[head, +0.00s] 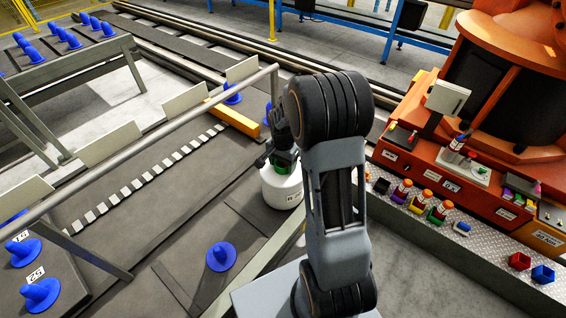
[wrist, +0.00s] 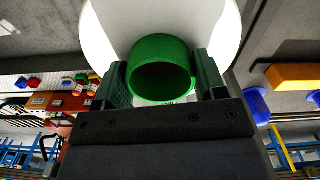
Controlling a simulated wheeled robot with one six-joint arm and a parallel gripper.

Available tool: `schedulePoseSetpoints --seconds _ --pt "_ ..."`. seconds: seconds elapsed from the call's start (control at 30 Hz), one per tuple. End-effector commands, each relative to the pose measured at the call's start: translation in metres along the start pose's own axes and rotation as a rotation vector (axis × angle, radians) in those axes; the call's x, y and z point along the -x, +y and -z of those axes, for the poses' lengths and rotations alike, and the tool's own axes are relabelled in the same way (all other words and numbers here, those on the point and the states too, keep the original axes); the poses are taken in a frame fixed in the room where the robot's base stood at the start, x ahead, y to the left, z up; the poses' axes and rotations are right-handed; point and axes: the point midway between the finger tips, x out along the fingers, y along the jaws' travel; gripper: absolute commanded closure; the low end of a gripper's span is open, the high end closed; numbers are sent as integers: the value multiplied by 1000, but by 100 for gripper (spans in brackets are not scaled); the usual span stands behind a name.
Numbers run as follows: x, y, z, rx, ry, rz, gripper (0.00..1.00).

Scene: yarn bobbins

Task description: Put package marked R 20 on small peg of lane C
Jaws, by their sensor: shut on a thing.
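A white yarn package (head: 281,190) with a green core (head: 284,166) hangs upright under my gripper (head: 281,156). Its label is small and only partly legible, seeming to start with R. In the wrist view the jaws stand on either side of the green tube (wrist: 160,50), with the white package (wrist: 205,15) behind it. My gripper is shut on the green core. A blue peg (head: 221,257) stands on the dark floor lane to the front left of the package. More blue pegs (head: 232,93) and (head: 268,114) stand farther back. No lane letter is readable.
A grey rail (head: 150,137) on posts crosses the left side. A yellow-orange block (head: 232,118) lies beyond the package. Numbered blue pegs (head: 40,293) stand at the left. An orange machine (head: 450,165) and a metal ledge with colored bobbins (head: 420,202) line the right.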

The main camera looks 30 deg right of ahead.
Motion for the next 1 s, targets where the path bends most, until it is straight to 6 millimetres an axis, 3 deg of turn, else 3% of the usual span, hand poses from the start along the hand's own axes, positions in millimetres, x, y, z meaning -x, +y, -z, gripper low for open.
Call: schedulePoseSetpoints --seconds 0.13,0.17,0.4,0.47,0.77,1.0 --pt "-2 -1 1 0 3 3 100" --pt "-1 -1 1 0 3 3 34" --pt "-2 0 0 0 1 1 12" --pt "-2 0 0 0 1 1 6" --pt "0 0 0 0 -1 -1 6" --pt "37 0 0 0 3 3 6"
